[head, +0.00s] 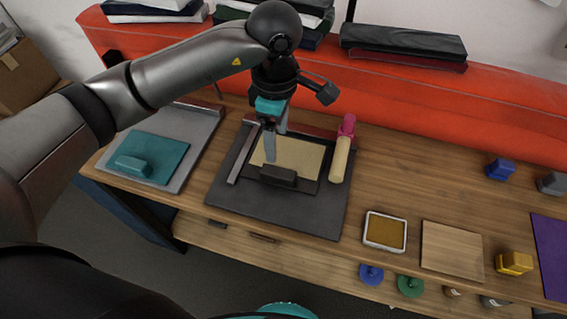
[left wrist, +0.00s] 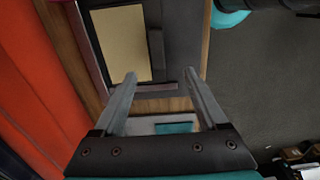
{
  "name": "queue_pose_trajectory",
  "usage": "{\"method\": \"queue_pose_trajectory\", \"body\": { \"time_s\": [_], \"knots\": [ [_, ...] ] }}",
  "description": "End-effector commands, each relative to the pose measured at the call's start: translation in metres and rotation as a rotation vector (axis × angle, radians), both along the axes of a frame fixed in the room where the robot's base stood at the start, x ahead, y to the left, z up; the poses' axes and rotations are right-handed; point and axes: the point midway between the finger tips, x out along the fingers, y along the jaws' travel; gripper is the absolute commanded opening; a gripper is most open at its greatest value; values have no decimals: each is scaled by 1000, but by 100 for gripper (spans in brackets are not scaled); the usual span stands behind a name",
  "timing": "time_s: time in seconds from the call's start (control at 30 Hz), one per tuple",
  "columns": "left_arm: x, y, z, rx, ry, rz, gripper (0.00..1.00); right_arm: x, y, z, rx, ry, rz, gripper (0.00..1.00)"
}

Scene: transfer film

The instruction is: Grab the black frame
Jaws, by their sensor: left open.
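The black frame (head: 308,187) lies flat around a tan panel, with a dark block-like grip (head: 278,175) along its near edge. It rests on a dark grey board (head: 322,212) on the wooden bench. In the left wrist view the tan panel (left wrist: 118,45) and the dark grip (left wrist: 156,52) show ahead of the fingers. My left gripper (head: 276,147) is open and empty, pointing down over the frame area in the head view. I cannot tell its exact height. My right gripper is not in view.
A grey tray (head: 197,140) with a teal sheet (head: 165,165) and block is on the left. A small tan tray (head: 385,231), wooden plate (head: 452,259) and yellow block (head: 514,263) lie right. An orange backboard (head: 430,93) stands behind.

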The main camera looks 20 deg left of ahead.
Motion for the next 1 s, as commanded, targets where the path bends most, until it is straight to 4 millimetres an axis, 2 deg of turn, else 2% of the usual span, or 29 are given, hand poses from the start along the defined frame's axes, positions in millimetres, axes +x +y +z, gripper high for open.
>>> {"method": "queue_pose_trajectory", "body": {
  "time_s": [0.2,0.33,0.67,0.9,1.0],
  "knots": [
    [-2,-1,-49,-3,8,2,75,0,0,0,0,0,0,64],
    [-2,-1,-72,-4,7,0,75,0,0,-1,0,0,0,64],
    [1,-1,-97,-6,6,0,75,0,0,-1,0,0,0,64],
    [6,1,-130,-7,6,0,75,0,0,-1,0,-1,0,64],
    [7,1,-138,-7,3,0,75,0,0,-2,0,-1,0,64]
  ]
}}
